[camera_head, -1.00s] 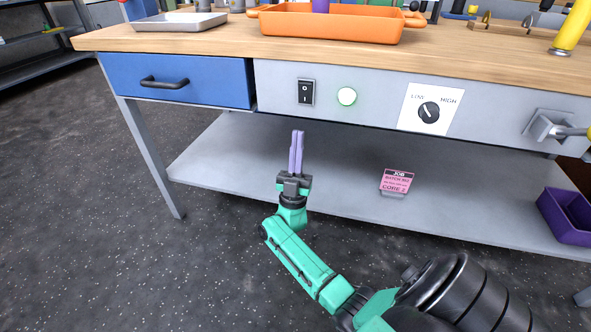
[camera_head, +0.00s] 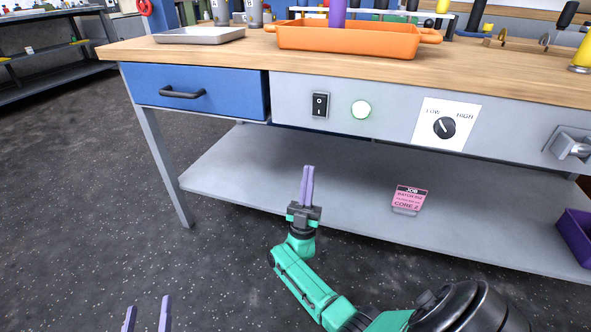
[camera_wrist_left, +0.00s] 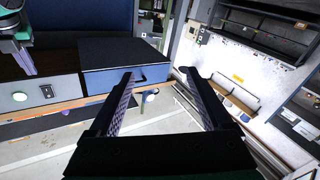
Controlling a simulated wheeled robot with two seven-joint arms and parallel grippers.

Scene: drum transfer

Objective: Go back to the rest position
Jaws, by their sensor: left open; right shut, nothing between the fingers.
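My left gripper (camera_head: 147,312) shows only its two lilac fingertips at the bottom left edge of the head view. They are apart, over the dark floor, in front of the bench. In the left wrist view its fingers (camera_wrist_left: 158,100) are spread with nothing held between them. My right gripper (camera_head: 307,185) is in front of the bench's lower shelf, with its lilac fingers pointing up in the picture, together and empty. It also shows at the top left of the left wrist view (camera_wrist_left: 22,55). Neither gripper appears to touch the bench.
The workbench (camera_head: 340,75) carries an orange tray (camera_head: 350,40) and a grey tray (camera_head: 200,35). Its front has a closed blue drawer (camera_head: 200,93), a black switch (camera_head: 320,105), a lit green lamp (camera_head: 361,110) and a dial (camera_head: 444,127).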

